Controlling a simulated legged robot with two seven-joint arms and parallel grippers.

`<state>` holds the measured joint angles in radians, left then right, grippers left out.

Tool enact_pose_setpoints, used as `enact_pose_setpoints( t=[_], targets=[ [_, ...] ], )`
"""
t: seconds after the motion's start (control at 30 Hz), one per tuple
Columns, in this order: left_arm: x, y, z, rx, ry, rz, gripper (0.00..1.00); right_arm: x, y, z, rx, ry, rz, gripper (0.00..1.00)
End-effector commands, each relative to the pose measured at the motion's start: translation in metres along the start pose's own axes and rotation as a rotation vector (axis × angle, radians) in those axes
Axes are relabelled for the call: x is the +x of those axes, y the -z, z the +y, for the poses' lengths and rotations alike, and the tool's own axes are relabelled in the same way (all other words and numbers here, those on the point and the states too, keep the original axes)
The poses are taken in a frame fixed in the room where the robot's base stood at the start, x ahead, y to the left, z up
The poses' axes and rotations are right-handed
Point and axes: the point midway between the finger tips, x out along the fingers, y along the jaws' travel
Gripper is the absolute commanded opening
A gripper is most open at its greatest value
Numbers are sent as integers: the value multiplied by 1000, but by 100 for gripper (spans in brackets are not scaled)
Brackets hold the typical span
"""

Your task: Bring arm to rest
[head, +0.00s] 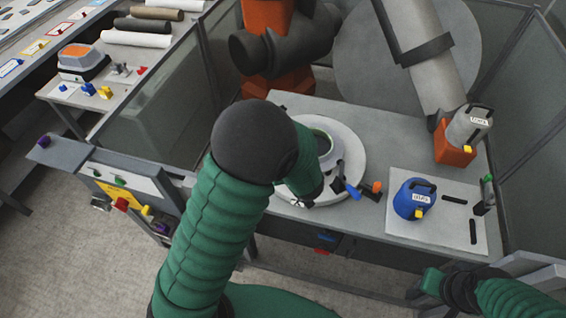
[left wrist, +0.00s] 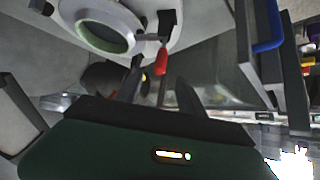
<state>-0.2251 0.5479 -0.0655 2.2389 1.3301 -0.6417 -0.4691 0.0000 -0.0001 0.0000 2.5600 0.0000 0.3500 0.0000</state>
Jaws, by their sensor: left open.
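My left arm rises from the bottom of the head view, bends at a dark elbow and reaches down to the workbench. My left gripper (head: 305,202) is at the front edge of the round white mould (head: 352,168), partly hidden by its own forearm. Contact cannot be told. My right arm (head: 515,296) shows at the bottom right; its gripper is not in view.
The grey workbench (head: 345,222) carries a blue container (head: 410,197) and a blue-handled clamp (head: 350,190). An orange robot arm (head: 268,75) rises behind the mould. Mesh panels (head: 160,115) enclose the bench.

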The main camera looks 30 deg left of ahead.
Motion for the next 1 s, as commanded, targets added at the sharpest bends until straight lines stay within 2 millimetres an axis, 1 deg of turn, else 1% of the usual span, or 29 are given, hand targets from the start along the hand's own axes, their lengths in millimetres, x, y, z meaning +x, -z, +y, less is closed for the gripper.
enact_pose_setpoints(
  t=[0.27, 0.37, 0.47, 0.5, 0.57, 0.6, 0.63, 0.67, 0.7, 0.8, 0.9, 1.0],
  targets=[
    [0, 0, 0, 0, 0, 0, 46, 0, 0, 0, 0, 0, 0, 29],
    [0, -4, 6, 10, -41, -15, 46, 6, -1, 0, 0, 0, 0, 29],
    [-7, -20, 27, 66, -192, -85, 46, 23, -5, 0, 0, 0, 0, 29],
    [-14, -32, 35, 110, -271, -133, 46, 32, -8, 0, 0, 0, 0, 29],
    [-31, -57, 39, 200, -378, -219, 46, 45, -11, 0, 0, 0, 0, 29],
    [-43, -75, 34, 272, -430, -280, 46, 53, -13, 0, 0, 0, -1, 29],
    [-51, -88, 28, 329, -456, -324, 46, 59, -14, 0, 0, 0, -1, 29],
    [-59, -101, 18, 385, -471, -367, 46, 64, -15, 0, 0, 0, -1, 29],
    [-67, -116, 2, 459, -478, -417, 46, 69, -16, 0, 0, 0, -1, 29],
    [-80, -140, -37, 607, -450, -508, 46, 78, -18, 0, 0, 0, 0, 29],
    [-85, -148, -61, 686, -416, -550, 46, 80, -19, 0, 0, 0, 0, 29],
    [-87, -148, -66, 703, -406, -560, 46, 78, -18, 0, 0, 0, 0, 29]
  ],
)
